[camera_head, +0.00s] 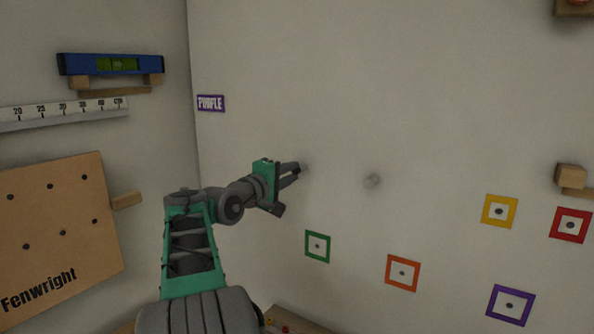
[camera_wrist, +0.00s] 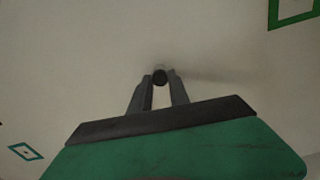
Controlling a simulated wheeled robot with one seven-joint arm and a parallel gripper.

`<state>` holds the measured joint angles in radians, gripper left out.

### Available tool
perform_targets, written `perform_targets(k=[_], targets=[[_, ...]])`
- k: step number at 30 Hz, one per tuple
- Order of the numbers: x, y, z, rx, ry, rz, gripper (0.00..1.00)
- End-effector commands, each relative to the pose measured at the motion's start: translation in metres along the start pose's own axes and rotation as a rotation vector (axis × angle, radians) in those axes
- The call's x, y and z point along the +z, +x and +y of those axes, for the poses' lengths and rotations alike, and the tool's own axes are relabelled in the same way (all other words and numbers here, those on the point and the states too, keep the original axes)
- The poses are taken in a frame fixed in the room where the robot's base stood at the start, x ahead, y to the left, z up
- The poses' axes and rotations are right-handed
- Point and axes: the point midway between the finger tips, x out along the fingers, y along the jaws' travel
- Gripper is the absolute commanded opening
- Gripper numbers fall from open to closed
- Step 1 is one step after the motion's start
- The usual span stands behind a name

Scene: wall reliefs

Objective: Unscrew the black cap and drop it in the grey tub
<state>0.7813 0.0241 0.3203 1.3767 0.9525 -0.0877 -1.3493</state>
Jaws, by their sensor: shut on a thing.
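My gripper (camera_head: 298,169) reaches to the wall at the middle of the head view. In the wrist view its two fingers (camera_wrist: 160,80) are shut on the small round black cap (camera_wrist: 160,76), which sits between the fingertips close to the wall. In the head view the fingers hide the cap, and a small grey stub (camera_head: 306,168) shows just beyond their tips. No grey tub can be made out in either view.
Green (camera_head: 317,246), orange (camera_head: 403,273), yellow (camera_head: 499,211), red (camera_head: 571,225) and purple (camera_head: 510,305) framed squares lie around. A pegboard (camera_head: 60,230) and blue level (camera_head: 110,64) are left. Wooden blocks (camera_head: 570,177) jut out right.

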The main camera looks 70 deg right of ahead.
Motion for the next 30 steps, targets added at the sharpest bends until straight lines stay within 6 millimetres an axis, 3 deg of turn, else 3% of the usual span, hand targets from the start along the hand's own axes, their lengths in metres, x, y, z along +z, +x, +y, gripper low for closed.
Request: perform_targets(k=[10,18,24,25,30], targets=[[0.0001,-0.0001,-0.0001,0.000,-0.075,0.000,0.00],[0.0001,-0.0008,0.0001,0.000,-0.478,0.000,0.00],[0.0001,-0.0008,0.0001,0.000,-0.497,0.000,0.00],[0.0001,-0.0008,0.0001,0.000,-0.496,0.000,0.23],[0.0001,-0.0008,0.0001,0.000,-0.495,0.000,0.33]])
